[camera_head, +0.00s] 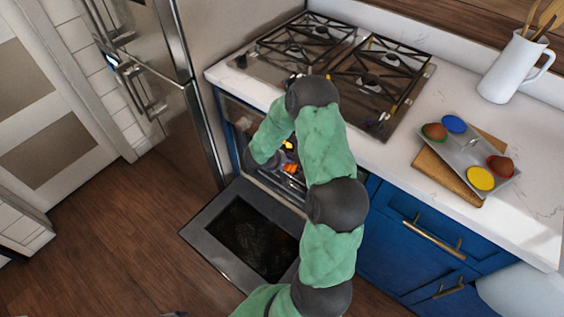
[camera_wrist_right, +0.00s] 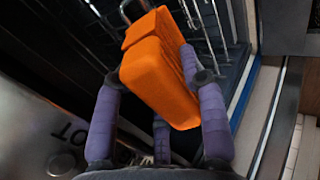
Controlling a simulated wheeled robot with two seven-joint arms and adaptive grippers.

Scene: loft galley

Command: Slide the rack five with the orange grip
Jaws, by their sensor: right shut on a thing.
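The orange grip (camera_wrist_right: 158,75) shows large in the right wrist view, a blocky piece in front of the wire rack (camera_wrist_right: 205,30). In the head view a bit of the orange grip (camera_head: 290,168) shows inside the oven opening. My right gripper (camera_wrist_right: 155,85) has its purple fingers on both sides of the orange grip and is shut on it. In the head view my right gripper (camera_head: 283,163) is at the oven mouth, partly hidden by my green arm. Most of the rack is hidden in the head view. My left gripper is not in view.
The oven door (camera_head: 205,240) hangs open and low in front of the oven. A steel fridge (camera_head: 165,90) stands close on the left. Blue drawers (camera_head: 430,240) are on the right. The counter above holds a hob (camera_head: 345,65), a white jug (camera_head: 510,70) and a grey tray (camera_head: 465,150).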

